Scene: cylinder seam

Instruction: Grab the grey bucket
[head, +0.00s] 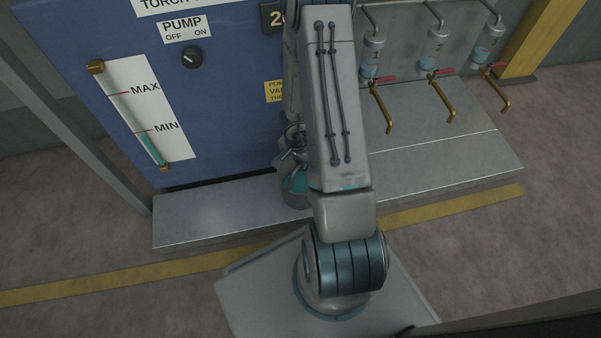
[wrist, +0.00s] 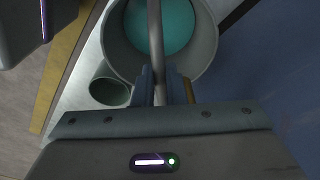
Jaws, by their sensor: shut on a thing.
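The grey bucket (head: 296,200) is mostly behind my arm in the head view, on the metal ledge at the foot of the blue cabinet. Teal liquid shows inside it. In the wrist view I look down into the bucket (wrist: 208,50), and its thin handle (wrist: 155,35) runs across the opening. My gripper (wrist: 160,88) is shut on the handle at the bucket's near rim. In the head view my gripper (head: 291,155) is partly hidden by the arm. I cannot tell whether the bucket's base touches the ledge.
A small grey cup-like opening (wrist: 110,91) is beside the bucket. The blue cabinet (head: 225,110) has a pump knob (head: 192,57) and a level gauge (head: 140,110). Several brass taps (head: 440,100) hang over the ledge (head: 220,215) at the right. A yellow floor line (head: 130,275) runs in front.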

